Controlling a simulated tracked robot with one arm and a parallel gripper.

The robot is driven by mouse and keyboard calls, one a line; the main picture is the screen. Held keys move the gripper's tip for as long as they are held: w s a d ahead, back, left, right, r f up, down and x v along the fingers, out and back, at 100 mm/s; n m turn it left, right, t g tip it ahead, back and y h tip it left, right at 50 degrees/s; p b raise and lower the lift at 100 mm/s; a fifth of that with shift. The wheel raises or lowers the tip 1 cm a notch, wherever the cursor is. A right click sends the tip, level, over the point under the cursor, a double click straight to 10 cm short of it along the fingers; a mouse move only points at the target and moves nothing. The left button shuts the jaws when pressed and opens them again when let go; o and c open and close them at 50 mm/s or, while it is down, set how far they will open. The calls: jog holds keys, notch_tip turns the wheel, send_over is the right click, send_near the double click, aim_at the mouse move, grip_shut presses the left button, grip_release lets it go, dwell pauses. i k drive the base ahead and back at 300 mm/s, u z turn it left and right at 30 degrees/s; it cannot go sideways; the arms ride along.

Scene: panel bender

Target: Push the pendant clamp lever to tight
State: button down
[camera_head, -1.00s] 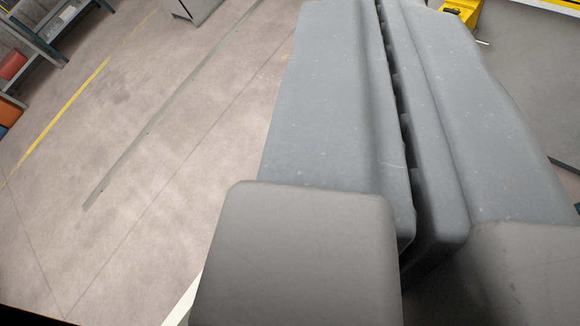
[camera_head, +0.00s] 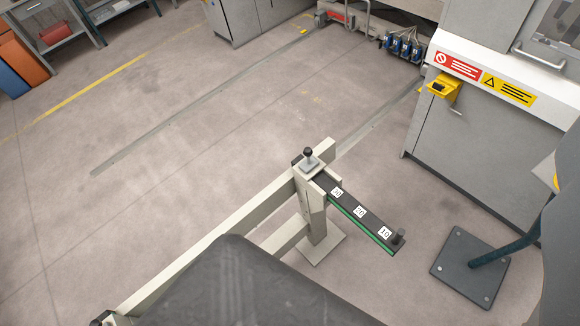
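I cannot make out the pendant or its clamp lever in this view. A dark floor plate (camera_head: 462,275) with a slanting dark pole (camera_head: 505,252) stands at the lower right. The pole runs up behind a large grey shape (camera_head: 562,265) cut off by the right edge; I cannot tell what that shape is. The fingers of my gripper do not show.
A pale rail frame (camera_head: 225,232) carries a black knob (camera_head: 308,154) and a numbered, green-edged arm (camera_head: 362,216). A grey machine cabinet (camera_head: 475,150) with a yellow pedal-like box (camera_head: 444,86) stands at right. Open floor lies at left.

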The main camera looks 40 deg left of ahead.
aim_at(307, 151)
jog(key=u, duration=1)
jog(key=i, duration=0.8)
jog(key=z, duration=1.25)
jog(key=k, duration=0.2)
jog(key=z, duration=0.1)
